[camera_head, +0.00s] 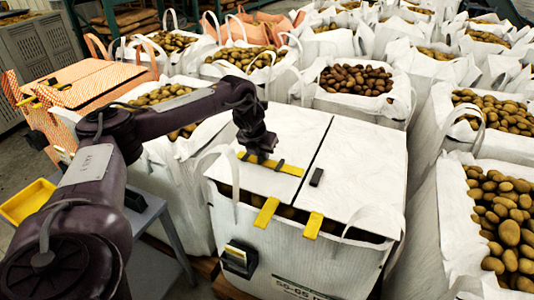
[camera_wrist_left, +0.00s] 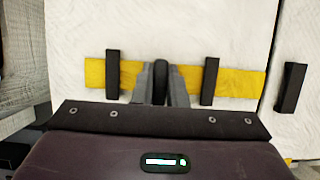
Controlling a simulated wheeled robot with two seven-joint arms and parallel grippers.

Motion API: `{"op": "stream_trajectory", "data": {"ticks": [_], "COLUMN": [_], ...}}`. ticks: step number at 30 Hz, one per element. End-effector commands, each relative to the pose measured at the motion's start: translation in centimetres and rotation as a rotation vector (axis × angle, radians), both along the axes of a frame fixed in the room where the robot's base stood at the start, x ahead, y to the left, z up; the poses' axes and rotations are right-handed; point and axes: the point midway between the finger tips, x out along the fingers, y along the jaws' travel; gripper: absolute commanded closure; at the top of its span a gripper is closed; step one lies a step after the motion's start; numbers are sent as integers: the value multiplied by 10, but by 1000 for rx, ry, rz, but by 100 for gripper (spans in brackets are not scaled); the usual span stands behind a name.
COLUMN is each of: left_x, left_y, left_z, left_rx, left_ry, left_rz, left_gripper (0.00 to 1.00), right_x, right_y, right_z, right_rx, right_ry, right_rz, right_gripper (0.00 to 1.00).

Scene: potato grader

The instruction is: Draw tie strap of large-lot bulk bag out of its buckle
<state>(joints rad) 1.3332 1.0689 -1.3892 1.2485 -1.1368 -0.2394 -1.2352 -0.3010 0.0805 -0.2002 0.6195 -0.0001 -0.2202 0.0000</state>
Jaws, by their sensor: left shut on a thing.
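The large white bulk bag (camera_head: 365,172) stands in the middle with two lid flaps closed over potatoes. The yellow tie strap (camera_head: 290,169) lies across the left flap, under two black bands. A black buckle (camera_head: 317,177) sits apart on the right flap; it also shows in the left wrist view (camera_wrist_left: 291,88). The strap's right end (camera_wrist_left: 255,84) stops short of the seam and buckle. My left gripper (camera_head: 258,155) points down at the strap; in the left wrist view its fingers (camera_wrist_left: 161,84) are shut on a black upright tab at the strap's middle. My right gripper is out of view.
Two yellow tabs (camera_head: 266,212) hang at the bag's front edge, above a black holder (camera_head: 239,258). White handle loops rise at its corners. A yellow tray (camera_head: 27,203) is at left, near an orange bag (camera_head: 95,82). Potato-filled bags crowd behind and right.

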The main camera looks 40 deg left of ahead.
Motion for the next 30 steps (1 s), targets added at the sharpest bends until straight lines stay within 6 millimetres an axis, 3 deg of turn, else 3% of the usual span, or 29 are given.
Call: {"op": "stream_trajectory", "data": {"ticks": [2,3,8,18,30], "left_x": [-1,-1,0,-2,-25], "left_y": [3,3,3,1,-3], "left_z": [1,1,0,5,62], "left_rx": [5,5,4,2,3], "left_ry": [0,0,0,-2,-1], "left_rz": [6,6,6,4,5], "left_gripper": [100,85,65,65,65], "right_x": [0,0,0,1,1], "right_y": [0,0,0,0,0], "right_z": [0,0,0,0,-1], "right_rx": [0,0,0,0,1], "right_ry": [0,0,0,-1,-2], "right_rz": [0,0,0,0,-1], "right_gripper": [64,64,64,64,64]}}
